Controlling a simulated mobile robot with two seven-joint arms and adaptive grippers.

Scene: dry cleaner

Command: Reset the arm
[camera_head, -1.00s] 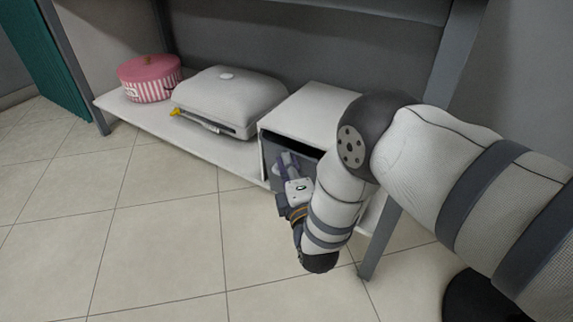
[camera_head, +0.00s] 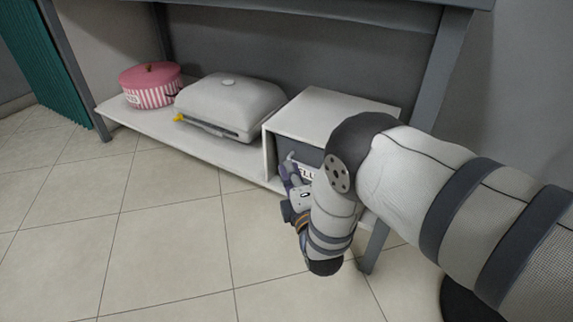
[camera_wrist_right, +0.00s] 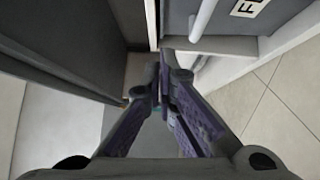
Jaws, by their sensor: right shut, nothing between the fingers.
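My right gripper (camera_head: 288,168) is shut and empty, just in front of a white box-shaped cabinet (camera_head: 335,115) at the right end of the low shelf. In the right wrist view its two purple-grey fingers (camera_wrist_right: 163,70) meet at the tips, close to the grey drawer front (camera_wrist_right: 225,45). I cannot tell whether they touch it. The front has a pale bar handle (camera_wrist_right: 203,20) and a white label (camera_wrist_right: 247,7), partly cut off. My right arm hides part of the cabinet in the head view. My left gripper is out of view.
A white case (camera_head: 230,100) with a yellow piece (camera_head: 180,118) at its corner and a pink striped round box (camera_head: 151,85) stand on the shelf (camera_head: 205,148). A grey table leg (camera_head: 376,245) is close to my right arm. The tiled floor (camera_head: 165,240) in front is clear.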

